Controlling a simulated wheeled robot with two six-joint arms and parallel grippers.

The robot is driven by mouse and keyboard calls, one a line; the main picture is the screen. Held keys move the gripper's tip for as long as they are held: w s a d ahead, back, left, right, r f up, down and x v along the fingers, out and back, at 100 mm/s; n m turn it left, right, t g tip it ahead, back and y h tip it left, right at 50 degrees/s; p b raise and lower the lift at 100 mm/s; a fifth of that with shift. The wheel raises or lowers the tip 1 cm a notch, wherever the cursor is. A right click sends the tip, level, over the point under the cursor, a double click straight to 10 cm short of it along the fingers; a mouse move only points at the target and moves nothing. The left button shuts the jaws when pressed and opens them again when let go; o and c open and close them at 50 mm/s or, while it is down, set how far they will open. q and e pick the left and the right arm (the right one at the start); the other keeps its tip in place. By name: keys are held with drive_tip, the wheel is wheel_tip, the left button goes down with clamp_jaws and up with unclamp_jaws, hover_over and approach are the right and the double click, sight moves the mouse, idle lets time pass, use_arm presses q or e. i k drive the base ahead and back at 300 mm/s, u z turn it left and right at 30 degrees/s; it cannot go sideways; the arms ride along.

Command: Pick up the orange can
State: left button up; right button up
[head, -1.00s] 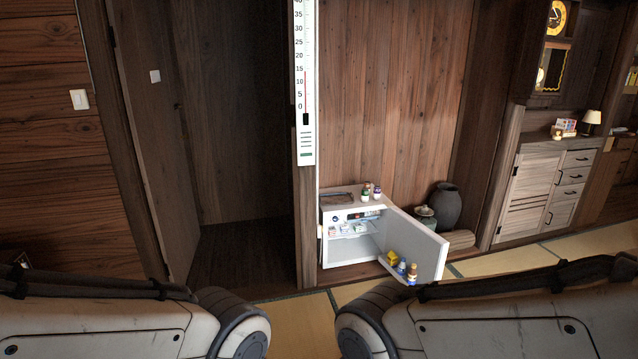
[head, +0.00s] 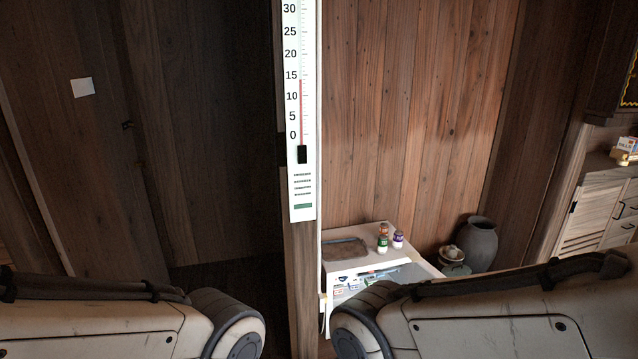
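A small orange-brown can (head: 383,230) stands on top of the small white fridge (head: 370,237), near the back wall. It is the only orange item I can make out there. A green-and-white container (head: 382,246) stands just in front of it, and a purple-and-white container (head: 398,239) stands to its right. My two arm links cross the bottom of the head view, but neither gripper shows. My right arm hides the lower fridge and most of its open door.
A dark tray (head: 346,249) lies on the fridge top, left of the containers. A post with a thermometer (head: 302,190) stands close by the fridge's left side. A grey vase (head: 477,244) and a small pot (head: 451,254) stand to the right. A wooden cabinet (head: 600,215) is farther right.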

sight(384, 229)
drive_tip(key=i, duration=2.3)
drive_tip(key=z, duration=2.65)
drive_tip(key=i, duration=1)
drive_tip(key=u, duration=1.9)
